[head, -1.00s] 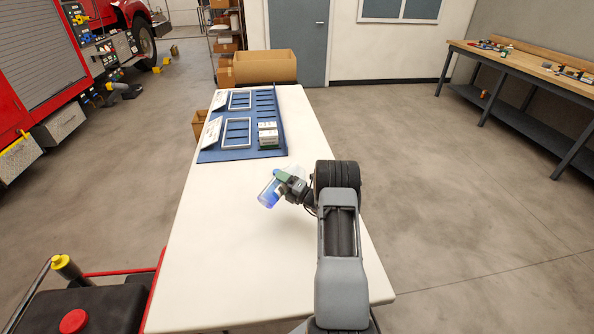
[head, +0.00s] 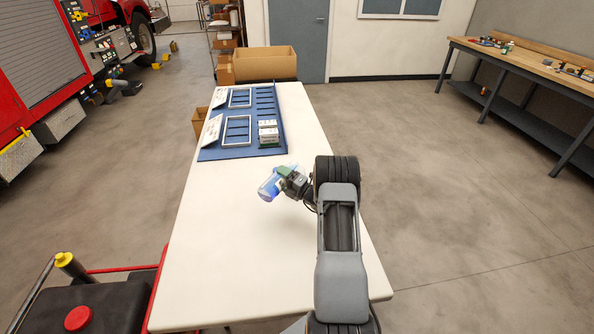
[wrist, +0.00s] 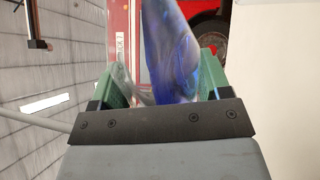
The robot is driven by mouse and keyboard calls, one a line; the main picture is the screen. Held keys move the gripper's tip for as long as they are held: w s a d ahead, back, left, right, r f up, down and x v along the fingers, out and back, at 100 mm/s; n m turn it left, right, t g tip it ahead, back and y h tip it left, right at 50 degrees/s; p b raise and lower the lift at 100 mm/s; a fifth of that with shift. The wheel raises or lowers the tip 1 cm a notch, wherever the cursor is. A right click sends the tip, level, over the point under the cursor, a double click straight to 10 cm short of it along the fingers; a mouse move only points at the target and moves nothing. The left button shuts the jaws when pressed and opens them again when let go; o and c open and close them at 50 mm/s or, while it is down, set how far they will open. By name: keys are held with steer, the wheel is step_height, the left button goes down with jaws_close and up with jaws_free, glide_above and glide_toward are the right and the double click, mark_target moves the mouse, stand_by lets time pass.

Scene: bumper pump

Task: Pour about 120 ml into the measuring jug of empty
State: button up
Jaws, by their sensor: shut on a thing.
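A clear container with blue liquid (head: 268,189) is held in my gripper (head: 283,178) above the white table. It is tilted, with its lower end toward the left in the head view. In the wrist view the clear container (wrist: 172,50) stands between the green fingers of my gripper (wrist: 160,82), which are shut on it. The blue liquid shows as a slanted wedge inside it. I cannot tell from these frames whether this container is the measuring jug. No second vessel is clearly visible.
The white table (head: 240,270) is bare around and in front of my gripper. A blue rack (head: 245,153) with white frames and small white boxes (head: 268,132) lies farther back. A cardboard box (head: 265,64) stands beyond. A red-framed cart (head: 110,270) is at the lower left.

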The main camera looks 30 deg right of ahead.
mark_target(279, 187)
steer(key=shift+r+m, duration=0.25)
steer(key=shift+m, duration=0.05)
steer(key=shift+a, duration=0.1)
steer(key=shift+s+a, duration=0.15)
steer(key=shift+a, duration=0.2)
steer(key=shift+a, duration=0.1)
steer(key=shift+r+m+p, duration=0.4)
steer(key=shift+m+p, duration=0.2)
steer(key=shift+p, duration=0.05)
stand_by(1.2)
steer(key=f+n+b, duration=0.2)
steer(key=n+b, duration=0.1)
steer(key=f+n+b, duration=0.1)
steer(key=f, duration=0.1)
steer(key=shift+s+a+n+y+b, duration=0.2)
steer(key=shift+a+n+y+b, duration=0.1)
steer(key=shift+a, duration=0.05)
steer(key=shift+a+f+n, duration=0.1)
steer(key=shift+n, duration=0.3)
steer(key=shift+f+n+g+y+b, duration=0.3)
steer(key=shift+f+n+g+b, duration=0.15)
steer(key=shift+n+b, duration=0.5)
steer(key=shift+d+f, duration=0.1)
steer(key=shift+d, duration=0.1)
